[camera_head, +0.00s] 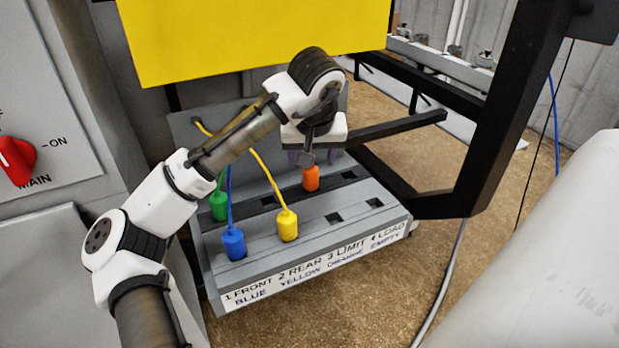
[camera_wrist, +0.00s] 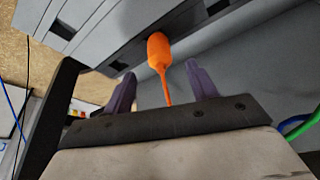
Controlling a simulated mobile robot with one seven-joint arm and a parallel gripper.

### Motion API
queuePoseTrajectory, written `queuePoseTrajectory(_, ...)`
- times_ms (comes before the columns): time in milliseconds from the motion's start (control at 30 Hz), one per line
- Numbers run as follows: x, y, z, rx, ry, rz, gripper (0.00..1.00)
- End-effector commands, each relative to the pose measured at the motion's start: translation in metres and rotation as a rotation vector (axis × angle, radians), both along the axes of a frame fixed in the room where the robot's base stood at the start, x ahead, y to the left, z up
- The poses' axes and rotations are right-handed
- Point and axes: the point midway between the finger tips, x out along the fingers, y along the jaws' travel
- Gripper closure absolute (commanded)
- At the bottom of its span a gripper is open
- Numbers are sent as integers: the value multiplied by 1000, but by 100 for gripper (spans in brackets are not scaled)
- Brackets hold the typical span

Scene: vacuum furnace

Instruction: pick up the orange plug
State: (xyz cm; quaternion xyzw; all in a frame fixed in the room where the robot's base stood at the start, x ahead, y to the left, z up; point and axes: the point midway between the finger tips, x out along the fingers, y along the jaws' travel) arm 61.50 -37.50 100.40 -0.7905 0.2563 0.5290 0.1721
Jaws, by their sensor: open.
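The orange plug (camera_head: 311,178) stands in the rear row of the grey socket panel (camera_head: 330,215), right of the green plug. In the wrist view the orange plug (camera_wrist: 158,47) shows with its orange cable running down toward the gripper's base. My gripper (camera_head: 306,157) is just above and behind the plug in the head view. In the wrist view its two purple fingers (camera_wrist: 162,82) are spread apart, one on each side of the orange cable. Nothing is held. The arm's wrist partly hides the cable in the head view.
A green plug (camera_head: 219,205), a blue plug (camera_head: 235,244) and a yellow plug (camera_head: 287,224) stand in the panel to the left, with cables rising behind my arm. Empty sockets lie at right. A black frame (camera_head: 487,120) stands right; a yellow panel (camera_head: 250,40) hangs above.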

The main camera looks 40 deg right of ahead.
Motion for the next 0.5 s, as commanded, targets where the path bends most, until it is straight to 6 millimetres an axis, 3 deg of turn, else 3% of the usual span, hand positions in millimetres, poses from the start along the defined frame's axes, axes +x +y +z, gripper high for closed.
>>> queuePoseTrajectory(267, 7, -4, -20, 0, 0, 1, 42)
queuePoseTrajectory(500, 17, -12, -52, 0, 0, 1, 42)
